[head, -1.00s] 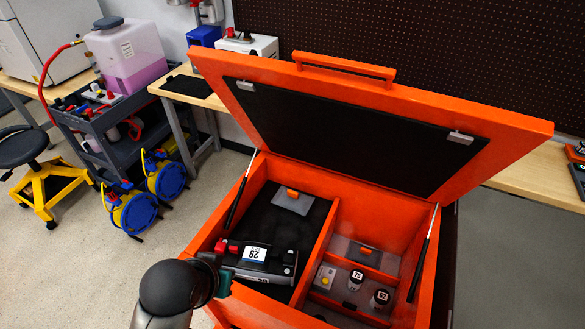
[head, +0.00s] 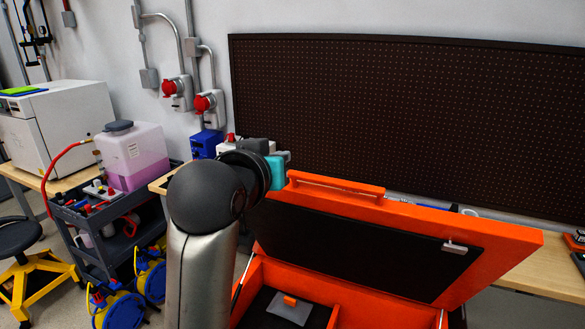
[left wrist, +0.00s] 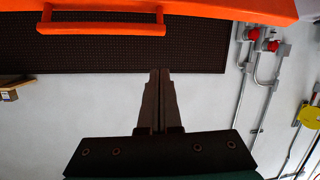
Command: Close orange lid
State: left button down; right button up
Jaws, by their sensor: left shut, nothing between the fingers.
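The orange lid (head: 500,255) stands open, tilted back from the orange box (head: 262,289), with a dark inner panel. Its handle (head: 335,190) runs along the top edge and also shows in the left wrist view (left wrist: 100,29). My left gripper (head: 286,156) is raised near the upper left corner of the lid, just above and beside the handle's left end. In the left wrist view its fingers (left wrist: 160,72) are together and empty, apart from the handle. My right gripper is not in view.
Inside the box, a grey piece with an orange grip (head: 290,306) shows. A dark pegboard (head: 400,120) and wall sockets (head: 205,103) are behind. A cart with a pink-filled tank (head: 140,160) and cable reels (head: 120,310) stand left. Air above the lid is clear.

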pick_arm(q)
jog(key=p+x, duration=0.1)
jog(key=x, duration=0.8)
jog(key=shift+w+d+p, duration=0.15)
jog(key=shift+w+p, duration=0.2)
jog(key=shift+f, duration=0.3)
jog(key=shift+s+a+f+p, duration=0.15)
jog(key=shift+s+f+p, duration=0.15)
jog(key=shift+s+f, duration=0.35)
jog(key=shift+s+a+f+p, duration=0.1)
jog(key=shift+s+f+p, duration=0.2)
jog(key=shift+s, duration=0.5)
jog(key=shift+f, duration=0.15)
